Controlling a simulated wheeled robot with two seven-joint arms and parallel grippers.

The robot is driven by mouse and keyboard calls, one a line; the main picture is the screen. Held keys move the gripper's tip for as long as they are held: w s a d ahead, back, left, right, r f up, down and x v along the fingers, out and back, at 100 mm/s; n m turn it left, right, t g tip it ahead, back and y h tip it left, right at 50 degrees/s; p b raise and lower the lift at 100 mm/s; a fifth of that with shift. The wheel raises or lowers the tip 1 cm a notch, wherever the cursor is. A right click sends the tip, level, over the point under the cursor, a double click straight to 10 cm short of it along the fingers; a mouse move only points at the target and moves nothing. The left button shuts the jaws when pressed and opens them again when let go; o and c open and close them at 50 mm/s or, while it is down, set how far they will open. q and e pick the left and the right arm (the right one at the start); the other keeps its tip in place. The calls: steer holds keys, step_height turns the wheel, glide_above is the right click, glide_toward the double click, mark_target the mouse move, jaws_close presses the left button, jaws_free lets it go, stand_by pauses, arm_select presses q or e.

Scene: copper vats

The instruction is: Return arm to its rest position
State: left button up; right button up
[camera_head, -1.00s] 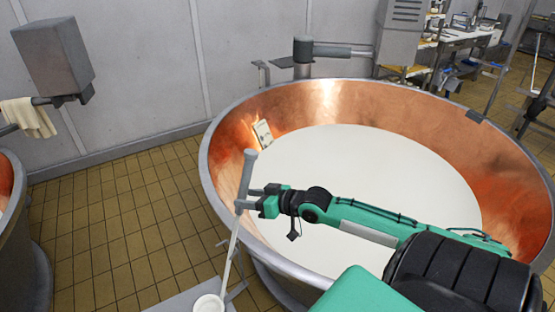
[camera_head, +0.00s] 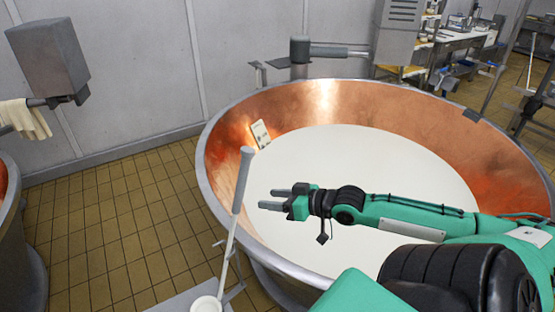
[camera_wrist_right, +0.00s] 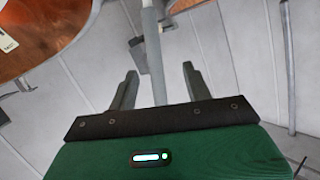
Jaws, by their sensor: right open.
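My right gripper (camera_head: 281,198) is open and empty, above the white liquid (camera_head: 380,165) in the copper vat (camera_head: 400,100). In the right wrist view its two fingers (camera_wrist_right: 160,85) stand apart. A ladle (camera_head: 233,212) with a grey handle and white bowl stands tilted upright just left of the gripper, against the vat's near left side. In the head view there is a gap between the fingertips and the handle. A pale pole, likely the ladle's handle (camera_wrist_right: 152,50), shows between and beyond the fingers in the wrist view. My left gripper is not in view.
A white card-like gauge (camera_head: 260,134) is on the vat's inner left wall. A grey arm fixture (camera_head: 325,51) stands behind the vat. Another vat (camera_head: 8,220) and a hanging cloth (camera_head: 27,122) are at the left. The tiled floor (camera_head: 120,220) between is clear.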

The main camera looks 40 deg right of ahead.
steer(key=shift+s+d+r, duration=0.1)
steer(key=shift+s, duration=0.25)
